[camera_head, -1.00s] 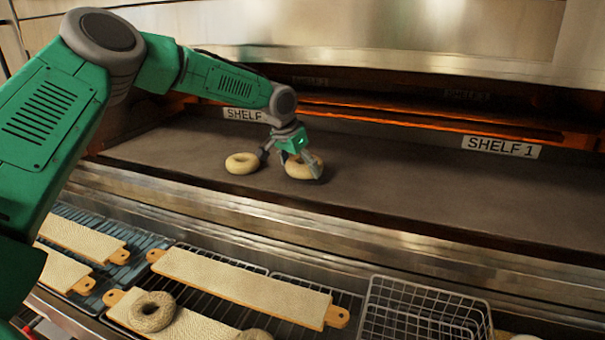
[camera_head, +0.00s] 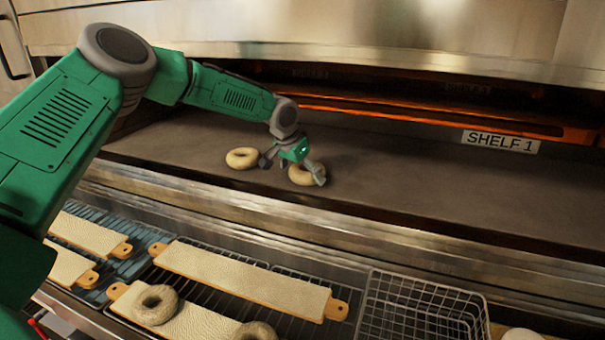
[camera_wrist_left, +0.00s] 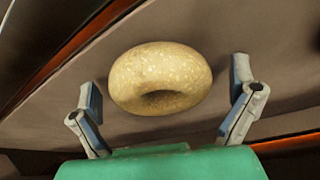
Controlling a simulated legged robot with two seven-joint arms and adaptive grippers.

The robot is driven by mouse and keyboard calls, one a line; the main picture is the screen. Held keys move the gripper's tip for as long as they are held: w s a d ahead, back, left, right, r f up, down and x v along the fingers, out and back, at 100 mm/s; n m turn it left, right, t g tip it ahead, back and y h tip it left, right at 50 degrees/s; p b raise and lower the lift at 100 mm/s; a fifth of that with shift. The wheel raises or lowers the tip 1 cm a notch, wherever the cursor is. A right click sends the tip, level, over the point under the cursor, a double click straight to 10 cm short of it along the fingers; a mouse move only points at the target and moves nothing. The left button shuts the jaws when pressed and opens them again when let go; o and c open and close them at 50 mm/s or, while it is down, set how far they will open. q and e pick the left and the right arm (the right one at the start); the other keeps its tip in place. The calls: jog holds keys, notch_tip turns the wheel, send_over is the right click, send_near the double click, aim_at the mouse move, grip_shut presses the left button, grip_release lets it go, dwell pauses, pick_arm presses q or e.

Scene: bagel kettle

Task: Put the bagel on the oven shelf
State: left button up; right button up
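A pale bagel (camera_head: 301,178) is at the oven shelf (camera_head: 400,197), under my left gripper (camera_head: 292,170) and partly hidden by one finger. A second bagel (camera_head: 242,158) lies on the shelf just left of it. My left gripper is open. In the left wrist view, its two fingers (camera_wrist_left: 168,112) are spread wide, and one bagel (camera_wrist_left: 160,78) shows whole between and beyond them, with gaps on both sides. I cannot tell whether that bagel touches the shelf. Two more bagels (camera_head: 154,304) (camera_head: 255,332) are on a board in front of the oven. My right gripper is out of view.
Several pale boards (camera_head: 245,280) with orange handles rest on racks before the oven. A wire basket (camera_head: 421,315) stands at the front right. The metal oven sill (camera_head: 330,226) runs along the shelf front. The shelf's right side is clear, below the SHELF 1 label (camera_head: 500,141).

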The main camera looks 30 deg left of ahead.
pick_arm(q)
jog(key=shift+r, duration=0.1)
jog(key=b+v, duration=0.1)
jog(key=v, duration=0.3)
jog(key=shift+d+r, duration=0.1)
jog(key=shift+r, duration=0.25)
jog(key=s+a+b, duration=0.1)
jog(key=s+b, duration=0.2)
jog(key=s, duration=0.9)
jog(key=shift+s+a+r, duration=0.15)
jog(key=shift+a, duration=0.05)
